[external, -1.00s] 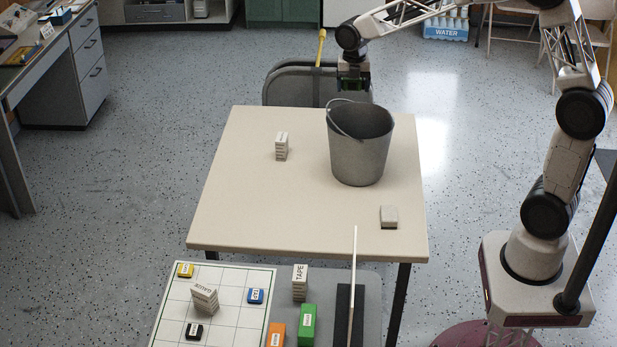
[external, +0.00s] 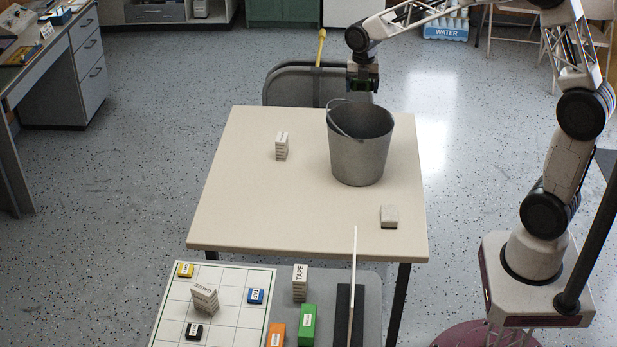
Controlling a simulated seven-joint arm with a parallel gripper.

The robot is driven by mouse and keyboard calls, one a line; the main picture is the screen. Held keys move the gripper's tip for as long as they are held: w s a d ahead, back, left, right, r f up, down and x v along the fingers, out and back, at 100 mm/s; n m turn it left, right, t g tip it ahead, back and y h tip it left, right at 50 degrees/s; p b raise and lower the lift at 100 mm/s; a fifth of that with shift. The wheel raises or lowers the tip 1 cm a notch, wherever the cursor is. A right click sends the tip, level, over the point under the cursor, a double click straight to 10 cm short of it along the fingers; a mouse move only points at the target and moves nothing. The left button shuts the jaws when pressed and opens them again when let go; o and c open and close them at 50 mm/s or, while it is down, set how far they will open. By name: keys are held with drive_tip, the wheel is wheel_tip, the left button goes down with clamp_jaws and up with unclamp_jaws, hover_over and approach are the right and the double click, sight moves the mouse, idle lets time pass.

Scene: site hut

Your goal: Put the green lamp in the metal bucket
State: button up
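The metal bucket (external: 358,158) is grey and stands upright on the beige table, with its handle tipped toward the back left. My gripper (external: 362,88) points down just above and behind the bucket's back rim. Small dark green patches show at its tip, but it is too small and dark to tell whether they are the green lamp held there or part of the gripper. Whether the fingers are open or shut is unclear. No green lamp shows clearly elsewhere. The bucket's floor is hidden.
In front are a gridded board (external: 225,300) with yellow, blue and black pieces, plus green (external: 307,325) and orange (external: 276,334) labelled boxes and an upright thin panel (external: 352,285).

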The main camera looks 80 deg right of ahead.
sight(362, 91)
wheel_tip(362, 91, down, 12)
drive_tip(key=shift+f, duration=0.2)
idle(0.4)
drive_tip(key=shift+f, duration=1.9)
drive_tip(key=shift+f, duration=0.6)
drive_tip(key=o, duration=0.5)
drive_tip(key=shift+r, duration=0.1)
wheel_tip(362, 91, up, 13)
idle(0.4)
